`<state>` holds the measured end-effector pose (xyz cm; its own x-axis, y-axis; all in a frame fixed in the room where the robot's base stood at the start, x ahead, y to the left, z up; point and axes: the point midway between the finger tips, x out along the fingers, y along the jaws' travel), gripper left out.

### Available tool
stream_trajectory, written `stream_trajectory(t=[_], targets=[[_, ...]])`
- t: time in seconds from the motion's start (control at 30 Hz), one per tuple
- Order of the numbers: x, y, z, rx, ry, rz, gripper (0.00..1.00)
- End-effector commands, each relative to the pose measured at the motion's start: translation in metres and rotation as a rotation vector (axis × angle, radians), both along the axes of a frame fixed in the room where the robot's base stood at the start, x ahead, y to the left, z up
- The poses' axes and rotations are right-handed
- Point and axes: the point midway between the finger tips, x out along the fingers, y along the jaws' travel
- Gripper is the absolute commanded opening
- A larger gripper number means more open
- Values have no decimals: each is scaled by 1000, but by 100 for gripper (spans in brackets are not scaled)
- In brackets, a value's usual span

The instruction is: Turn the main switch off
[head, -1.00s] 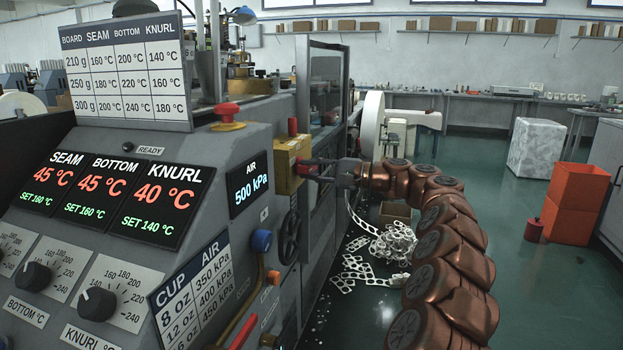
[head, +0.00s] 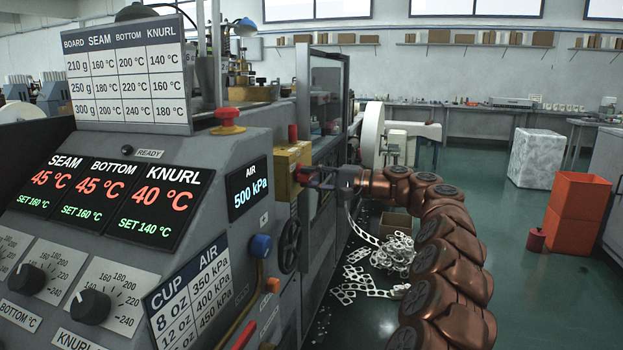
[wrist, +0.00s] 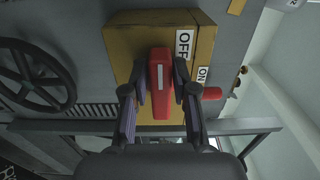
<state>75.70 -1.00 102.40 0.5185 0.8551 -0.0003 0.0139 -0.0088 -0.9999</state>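The main switch is a yellow box (head: 291,158) on the machine's side, with a red handle (wrist: 161,100). In the wrist view, the handle lies upright in the picture, its upper end nearer the OFF label (wrist: 184,43) than the ON label (wrist: 203,74). My gripper (wrist: 160,82) has one finger on each side of the handle. Narrow gaps seem to show between fingertips and handle, so it looks open around it. In the head view, my gripper (head: 312,178) reaches the box from the right, and the handle is partly hidden.
A black handwheel (head: 290,241) sits below the box and also shows in the wrist view (wrist: 32,78). A red mushroom button (head: 228,116) stands on the panel. The displays are lit, with air (head: 247,189) at 500 kPa. Punched scrap (head: 385,262) lies on the floor.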

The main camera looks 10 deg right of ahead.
Motion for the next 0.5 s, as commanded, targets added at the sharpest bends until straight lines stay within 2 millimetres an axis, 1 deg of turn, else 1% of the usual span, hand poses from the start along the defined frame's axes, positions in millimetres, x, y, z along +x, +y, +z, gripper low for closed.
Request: stream_trajectory(t=[0.03,0.17,0.5], targets=[[0,0,0,0,0,0,35],[0,0,0,1,1,0,48],[-1,-2,0,1,1,0,48]])
